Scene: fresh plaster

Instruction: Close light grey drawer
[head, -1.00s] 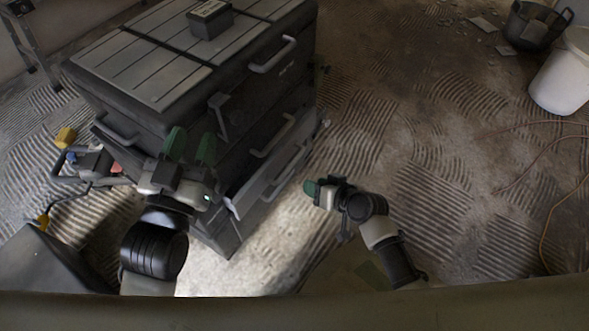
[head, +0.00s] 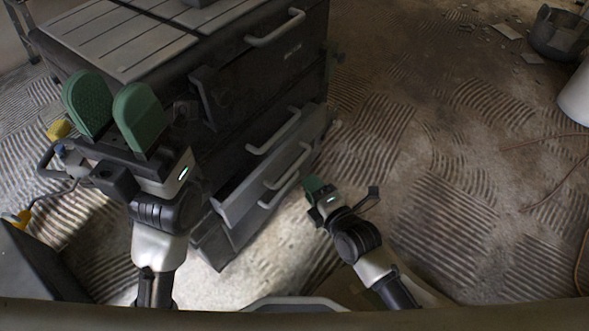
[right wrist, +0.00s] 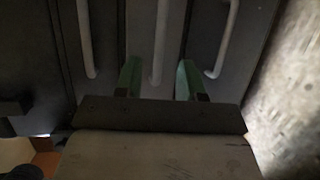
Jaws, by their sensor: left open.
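The light grey drawer (head: 246,200) stands partly pulled out low in the dark tool chest (head: 235,90), with a dark gap behind its front. Its handle (head: 290,166) also shows in the right wrist view (right wrist: 160,40), upright in the picture between my fingers. My right gripper (head: 312,188) is beside the lower drawers; in the right wrist view (right wrist: 158,80) its green fingers are apart, facing the drawer fronts. Whether they touch the front I cannot tell. My left gripper (head: 112,108) is open and empty, raised in front of the chest's left side.
Other chest handles sit above (head: 273,130) and below (head: 279,191) the drawer's handle. Yellow-tipped gear (head: 58,129) lies left of the chest. A white bucket (head: 577,95) and dark tub (head: 557,33) stand far right. The ridged floor right of the chest is mostly open.

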